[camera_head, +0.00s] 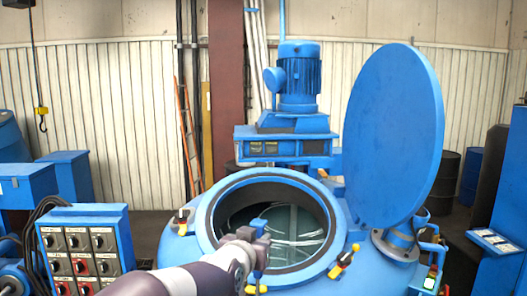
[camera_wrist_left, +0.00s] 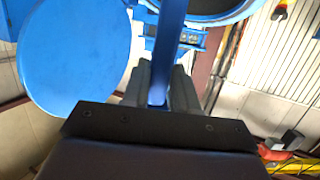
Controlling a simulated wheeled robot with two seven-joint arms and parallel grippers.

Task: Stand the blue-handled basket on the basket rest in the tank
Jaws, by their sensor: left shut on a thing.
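My left gripper (camera_head: 259,243) reaches in from the lower left over the near part of the tank's open mouth. It is shut on a blue handle (camera_head: 259,225), which shows just above and below the jaws. In the left wrist view the blue handle (camera_wrist_left: 172,45) runs between the two grey fingers of the gripper (camera_wrist_left: 164,80). The basket body is not clearly visible. The blue tank (camera_head: 205,238) has a dark rim around its round opening. Pale thin bars (camera_head: 301,241) show inside; I cannot tell whether they are the basket rest. My right gripper is out of view.
The round blue lid (camera_head: 395,130) stands open at the right of the mouth. A blue motor (camera_head: 299,85) stands behind it. Clamps with yellow parts (camera_head: 344,261) sit around the rim. A control box (camera_head: 84,245) is at the left.

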